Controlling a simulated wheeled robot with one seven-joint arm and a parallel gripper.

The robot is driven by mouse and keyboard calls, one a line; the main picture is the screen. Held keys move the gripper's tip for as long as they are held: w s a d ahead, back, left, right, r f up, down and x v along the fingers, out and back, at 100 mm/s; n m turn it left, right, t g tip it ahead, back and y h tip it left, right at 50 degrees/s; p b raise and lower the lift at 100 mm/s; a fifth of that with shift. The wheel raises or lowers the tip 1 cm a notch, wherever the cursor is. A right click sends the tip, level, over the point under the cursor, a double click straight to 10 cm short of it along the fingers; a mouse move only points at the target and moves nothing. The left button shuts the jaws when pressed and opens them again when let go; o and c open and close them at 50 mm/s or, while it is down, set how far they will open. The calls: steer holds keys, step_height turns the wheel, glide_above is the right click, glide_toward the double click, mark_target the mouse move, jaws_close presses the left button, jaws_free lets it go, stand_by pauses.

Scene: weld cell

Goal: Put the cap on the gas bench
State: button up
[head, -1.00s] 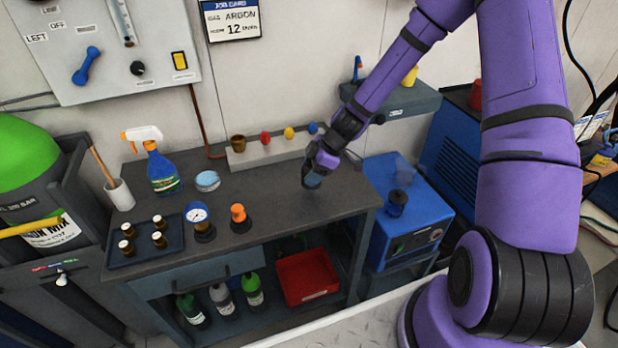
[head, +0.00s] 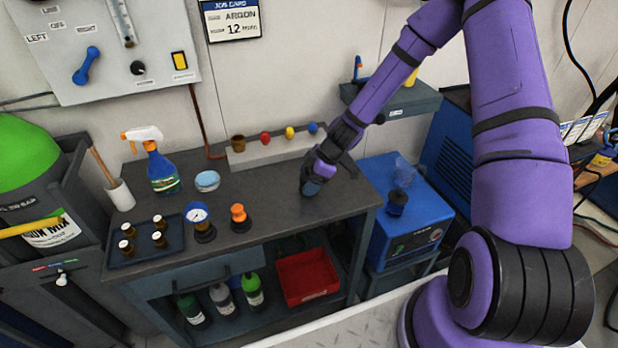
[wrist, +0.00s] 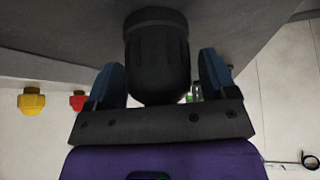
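The gas bench (head: 268,218) is the long dark table in the head view. My gripper (head: 311,187) is low over its right part, pointing down, close to the top. In the wrist view the dark, ribbed cap (wrist: 157,60) sits between the two blue fingertips of my gripper (wrist: 160,80), with its wider rim toward the grey bench top (wrist: 230,25). The gripper appears shut on the cap, though a thin gap shows beside the right finger. Whether the rim touches the bench top is unclear. In the head view the cap is mostly hidden by the fingers.
A gauge (head: 199,223) and an orange-topped fitting (head: 239,217) stand left of my gripper. A tray of small bottles (head: 172,249), a spray bottle (head: 160,170) and a round tin (head: 207,181) are farther left. A ledge with coloured knobs (head: 260,152) lies behind.

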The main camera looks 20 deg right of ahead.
steer(key=shift+o, duration=0.2)
steer(key=shift+r, duration=0.1)
steer(key=s+d+r+m+h, duration=0.1)
steer(key=s+d+r+m, duration=0.2)
steer(key=r, duration=0.8)
steer(key=s+d+r+m+h, duration=0.15)
steer(key=s+r, duration=0.35)
steer(key=r, duration=0.7)
steer(key=s+d+r+m+t+h, duration=0.1)
steer(key=s+r+m, duration=0.4)
steer(key=s+r, duration=0.4)
steer(key=s+d+r+m+t+h, duration=0.1)
steer(key=s+r+m+t+h, duration=0.1)
steer(key=s+r+m, duration=0.3)
steer(key=shift+s+d+r+m, duration=0.35)
steer(key=shift+s+r, duration=1.85)
steer(key=shift+s, duration=2.15)
